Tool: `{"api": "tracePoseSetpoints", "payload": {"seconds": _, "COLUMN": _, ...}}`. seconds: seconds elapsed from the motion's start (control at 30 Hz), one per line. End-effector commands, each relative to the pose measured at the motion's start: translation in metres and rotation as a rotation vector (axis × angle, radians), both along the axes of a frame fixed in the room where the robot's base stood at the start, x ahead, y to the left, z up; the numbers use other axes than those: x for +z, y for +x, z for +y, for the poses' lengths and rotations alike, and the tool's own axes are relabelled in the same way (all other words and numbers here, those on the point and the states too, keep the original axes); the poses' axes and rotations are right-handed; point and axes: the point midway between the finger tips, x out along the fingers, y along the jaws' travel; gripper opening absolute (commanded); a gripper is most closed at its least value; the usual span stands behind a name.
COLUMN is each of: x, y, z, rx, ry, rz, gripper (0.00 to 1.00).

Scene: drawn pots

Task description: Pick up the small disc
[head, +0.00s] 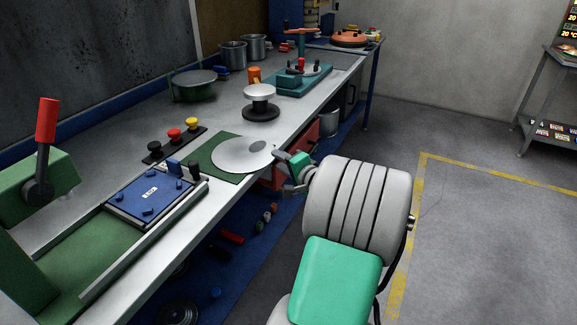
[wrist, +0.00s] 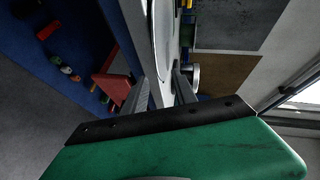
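A thin, light grey round disc (head: 232,158) lies flat on a green mat (head: 200,156) near the front edge of the bench. A small darker grey round patch (head: 258,149) shows on its right part; I cannot tell whether it is a separate small disc or a marking. My gripper (head: 284,172) is at the bench edge, just right of the disc. In the wrist view my gripper (wrist: 160,90) has its two fingers apart, with the disc's rim (wrist: 153,30) ahead, seen nearly edge-on. I cannot tell whether a finger touches it.
Black, red and yellow buttons (head: 174,136) are to the left. A blue plate (head: 150,195) sits in a green fixture at the front left. Red drawers (head: 300,150) are under the bench.

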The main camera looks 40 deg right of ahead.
Motion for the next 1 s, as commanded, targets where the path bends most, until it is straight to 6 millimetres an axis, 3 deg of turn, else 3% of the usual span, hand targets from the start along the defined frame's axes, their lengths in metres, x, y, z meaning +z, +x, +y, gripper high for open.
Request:
{"api": "tracePoseSetpoints", "payload": {"seconds": 0.2, "x": -0.005, "y": 0.024, "z": -0.004, "rx": 0.000, "ry": -0.001, "rz": 0.000, "gripper": 0.33}}
{"api": "tracePoseSetpoints", "payload": {"seconds": 0.5, "x": -0.006, "y": 0.026, "z": -0.005, "rx": -0.002, "ry": 0.000, "rz": 0.001, "gripper": 0.33}}
{"api": "tracePoseSetpoints", "payload": {"seconds": 0.9, "x": -0.006, "y": 0.026, "z": -0.005, "rx": -0.002, "ry": 0.000, "rz": 0.001, "gripper": 0.01}}
{"api": "tracePoseSetpoints", "payload": {"seconds": 1.0, "x": -0.006, "y": 0.026, "z": -0.005, "rx": -0.002, "ry": 0.000, "rz": 0.001, "gripper": 0.00}}
